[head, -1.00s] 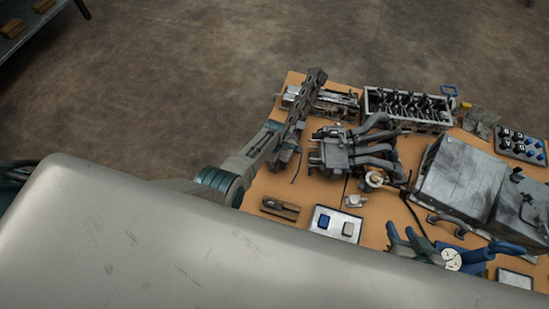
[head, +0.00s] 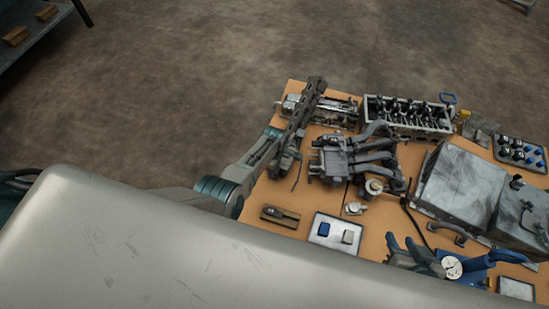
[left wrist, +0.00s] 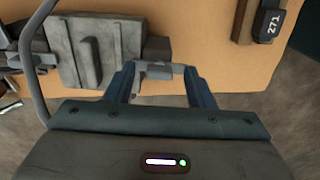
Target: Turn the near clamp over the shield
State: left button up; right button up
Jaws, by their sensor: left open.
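In the left wrist view, my left gripper (left wrist: 160,88) is open. Its two blue fingers stand on either side of a small grey clamp-like part (left wrist: 155,72), and I cannot tell whether they touch it. Left of it lies a worn grey plate (left wrist: 65,52) with a raised dark bar, which looks like the shield. In the head view, a grey plate (head: 333,158) sits on the piped assembly beside my left arm.
A blue gauge tool (head: 476,264) is beside my right gripper. A tray with blue and grey blocks (head: 322,243) lies on the orange bench top. Large grey boxes (head: 455,185) stand at the right. A black tag marked 271 (left wrist: 269,24) shows in the wrist view.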

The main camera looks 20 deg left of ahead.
pick_arm(q)
notch_tip(320, 180, up, 10)
jog(key=p, duration=0.4)
pick_arm(e)
jog(key=s+d+r+g+h, duration=0.1)
jog(key=g, duration=0.1)
jog(key=s+d+r+n+g, duration=0.1)
jog(key=d+r+g, duration=0.1)
jog(key=shift+s+r+h, duration=0.1)
jog(key=shift+s+h, duration=0.25)
jog(key=shift+h, duration=0.05)
pick_arm(q)
jog(key=shift+r, duration=0.1)
